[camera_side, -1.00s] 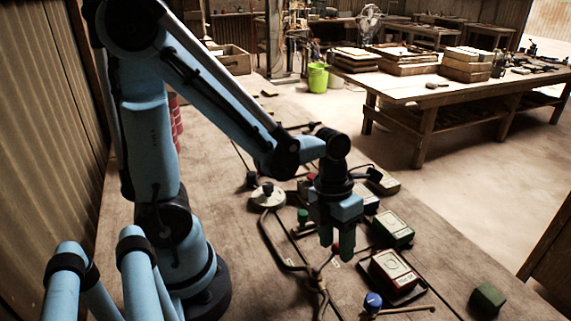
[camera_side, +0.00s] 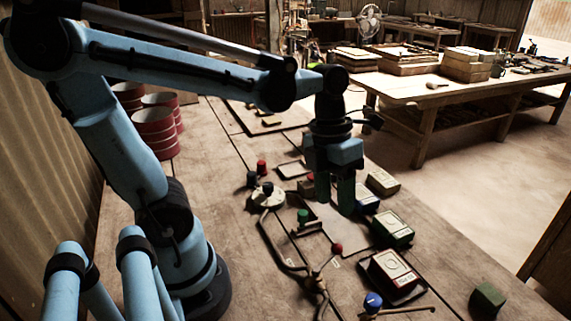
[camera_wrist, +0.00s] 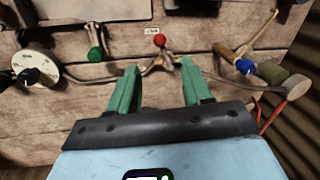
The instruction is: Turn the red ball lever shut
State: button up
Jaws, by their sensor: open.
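The red ball lever (camera_side: 337,247) is a small red knob on a short thin arm, joined to a bent pipe on the bench. In the wrist view the red ball (camera_wrist: 160,40) shows at top centre, beside a small label, with its arm standing across the pipe. My gripper (camera_side: 334,203) is above and behind the lever in the side view, pointing down. Its green fingers (camera_wrist: 160,72) are apart with nothing held, and in the wrist view the red ball appears beyond the gap between their tips.
A green ball lever (camera_side: 302,215) and a blue ball lever (camera_side: 373,300) stand on either side. A pale round dial with a dark knob (camera_side: 267,195) is to the left. Green and red boxes (camera_side: 392,230) line the right. A green block (camera_side: 487,299) lies near the edge.

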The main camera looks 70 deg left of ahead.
aim_at(327, 259)
jog(key=shift+a+r, duration=0.15)
jog(key=shift+r, duration=0.8)
jog(key=shift+c, duration=0.3)
